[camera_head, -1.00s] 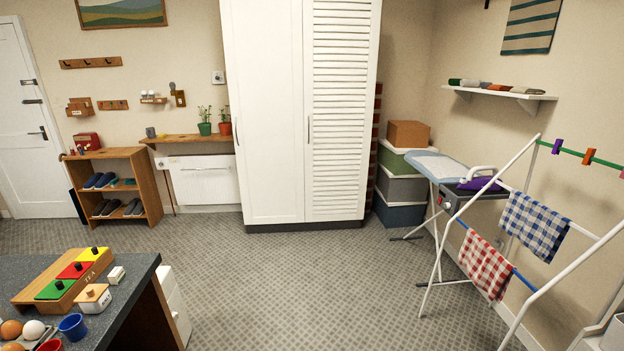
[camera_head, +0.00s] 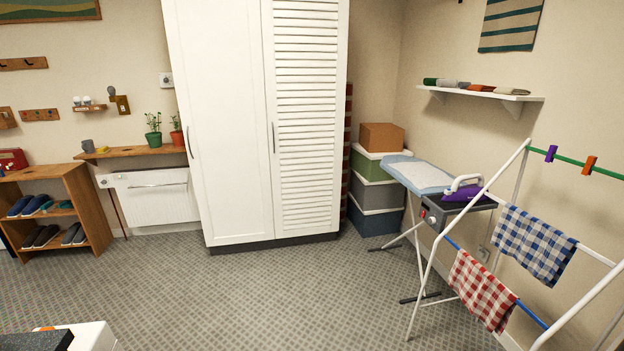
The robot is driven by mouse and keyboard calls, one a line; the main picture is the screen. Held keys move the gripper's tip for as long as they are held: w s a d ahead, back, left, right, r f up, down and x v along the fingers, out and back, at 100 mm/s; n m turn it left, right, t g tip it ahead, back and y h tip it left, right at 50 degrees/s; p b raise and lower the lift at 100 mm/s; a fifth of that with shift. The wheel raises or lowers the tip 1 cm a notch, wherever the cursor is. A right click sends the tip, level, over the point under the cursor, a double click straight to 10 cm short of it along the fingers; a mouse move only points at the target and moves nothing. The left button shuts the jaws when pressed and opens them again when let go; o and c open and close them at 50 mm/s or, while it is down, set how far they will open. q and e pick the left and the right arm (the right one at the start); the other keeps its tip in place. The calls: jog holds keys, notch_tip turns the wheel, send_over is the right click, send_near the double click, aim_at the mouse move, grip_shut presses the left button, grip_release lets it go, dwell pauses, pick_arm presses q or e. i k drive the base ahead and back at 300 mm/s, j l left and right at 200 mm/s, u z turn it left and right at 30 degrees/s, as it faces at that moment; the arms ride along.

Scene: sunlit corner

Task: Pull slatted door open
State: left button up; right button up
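The slatted door (camera_head: 306,130) is the white right-hand door of a tall white wardrobe. It is shut, flush with the plain door (camera_head: 220,140) to its left. Its slim dark vertical handle (camera_head: 273,137) sits on its left edge at mid height. The plain door has a similar handle (camera_head: 190,142) on its left side. The wardrobe stands against the back wall, ahead of me across the floor. Neither of my grippers shows in the head view.
Carpeted floor (camera_head: 240,295) is clear before the wardrobe. Stacked boxes (camera_head: 377,194), an ironing board (camera_head: 420,174) and a drying rack (camera_head: 470,201) with checked cloths stand to the right. A shoe rack (camera_head: 88,205) and wall shelf (camera_head: 140,151) are left. A counter corner (camera_head: 35,341) shows bottom left.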

aim_at(306, 42)
jog(key=i+z, duration=0.25)
jog(key=i, duration=2.25)
jog(key=i+l+u, duration=0.15)
jog(key=i, duration=0.35)
jog(key=i+l+u, duration=0.15)
jog(key=i, duration=0.35)
